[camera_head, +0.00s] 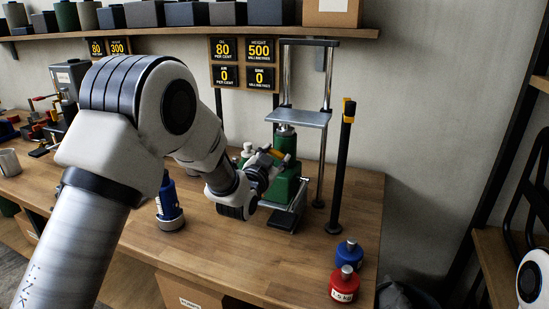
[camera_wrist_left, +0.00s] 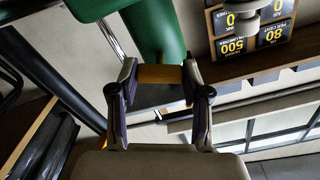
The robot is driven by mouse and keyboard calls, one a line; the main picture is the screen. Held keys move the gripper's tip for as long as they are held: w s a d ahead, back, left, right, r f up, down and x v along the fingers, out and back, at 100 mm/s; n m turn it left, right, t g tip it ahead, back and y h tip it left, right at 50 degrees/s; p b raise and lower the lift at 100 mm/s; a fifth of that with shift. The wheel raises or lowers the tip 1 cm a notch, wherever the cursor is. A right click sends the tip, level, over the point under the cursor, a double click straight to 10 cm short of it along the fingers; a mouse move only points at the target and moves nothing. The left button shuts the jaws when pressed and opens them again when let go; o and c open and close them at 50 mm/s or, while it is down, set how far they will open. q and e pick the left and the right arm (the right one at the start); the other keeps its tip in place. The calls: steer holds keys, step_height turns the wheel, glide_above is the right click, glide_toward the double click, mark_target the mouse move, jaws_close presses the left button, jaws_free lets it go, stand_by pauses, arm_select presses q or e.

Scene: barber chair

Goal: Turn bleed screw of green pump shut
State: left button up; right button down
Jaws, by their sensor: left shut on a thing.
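The green pump (camera_head: 285,187) stands on the workbench under a silver lift frame. Its green body also fills the top of the left wrist view (camera_wrist_left: 155,30). The bleed screw (camera_head: 278,153) shows as a short orange-yellow bar at the pump's upper front. My left gripper (camera_head: 266,163) reaches it from the left. In the left wrist view the bar (camera_wrist_left: 160,74) lies crosswise between the two fingertips of my left gripper (camera_wrist_left: 160,80), which are shut on its ends. The screw's seat in the pump is hidden. My right gripper is out of view.
A blue bottle-shaped object (camera_head: 168,207) stands left of the pump. A black post (camera_head: 342,165) with a yellow top stands to its right. Blue (camera_head: 348,255) and red (camera_head: 344,284) weights sit at the bench's front right. Signs (camera_head: 243,62) hang behind.

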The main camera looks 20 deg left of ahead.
arm_select(q)
steer(key=m+b, duration=0.1)
steer(key=m, duration=0.1)
steer(key=shift+f+m+b, duration=0.15)
steer(key=shift+m+b, duration=0.25)
steer(key=m+b, duration=0.2)
steer(key=m, duration=0.2)
steer(key=shift+m, duration=0.3)
steer(key=m+b, duration=0.2)
steer(key=m, duration=0.2)
steer(key=shift+r+m+b, duration=0.2)
steer(key=shift+m+b, duration=0.25)
steer(key=shift+m, duration=0.45)
steer(key=shift+r, duration=0.1)
steer(key=o, duration=0.9)
steer(key=shift+o, duration=1.3)
steer(key=shift+w, duration=0.15)
